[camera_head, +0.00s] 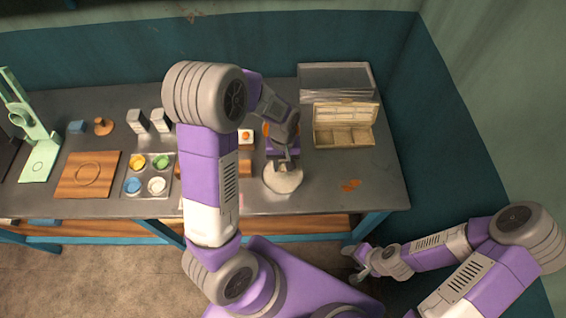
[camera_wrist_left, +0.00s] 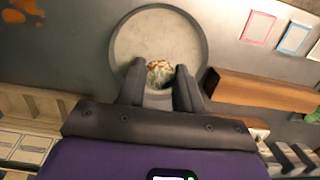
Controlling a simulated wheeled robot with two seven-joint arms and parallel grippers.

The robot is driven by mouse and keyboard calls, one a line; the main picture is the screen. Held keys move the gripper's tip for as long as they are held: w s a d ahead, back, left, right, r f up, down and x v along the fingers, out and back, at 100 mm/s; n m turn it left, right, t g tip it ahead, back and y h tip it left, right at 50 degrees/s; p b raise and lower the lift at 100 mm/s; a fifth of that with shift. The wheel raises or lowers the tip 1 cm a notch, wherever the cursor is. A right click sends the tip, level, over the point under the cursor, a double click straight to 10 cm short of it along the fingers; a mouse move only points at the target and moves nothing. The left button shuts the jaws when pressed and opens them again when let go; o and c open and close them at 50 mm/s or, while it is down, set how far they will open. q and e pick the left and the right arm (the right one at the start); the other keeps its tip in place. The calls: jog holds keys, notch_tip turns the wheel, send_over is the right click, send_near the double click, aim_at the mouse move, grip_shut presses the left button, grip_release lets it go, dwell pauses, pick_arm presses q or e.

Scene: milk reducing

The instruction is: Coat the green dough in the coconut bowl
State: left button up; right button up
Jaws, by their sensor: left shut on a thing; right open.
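The coconut bowl (camera_head: 284,184) is a round pale bowl on the table, right of centre in the head view. It also shows at the top of the left wrist view (camera_wrist_left: 158,22). My left gripper (camera_head: 284,166) reaches down over the bowl. In the left wrist view its fingers (camera_wrist_left: 160,76) are shut on the dough (camera_wrist_left: 160,71), a small lump speckled whitish, brown and a little green. The dough is over or in the bowl; I cannot tell whether it touches the bottom. My right gripper (camera_head: 362,264) is open and empty, low beyond the table's front edge.
A divided wooden box (camera_head: 344,137) stands right of the arm, with a clear case (camera_head: 335,80) behind. A tray of coloured cups (camera_head: 147,193) and a wooden board (camera_head: 76,189) are at left.

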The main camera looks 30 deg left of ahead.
aim_at(283, 166)
pick_arm(q)
jog(key=shift+r, duration=0.1)
notch_tip(283, 166, up, 4)
jog(key=p, duration=0.3)
jog(key=shift+p, duration=0.3)
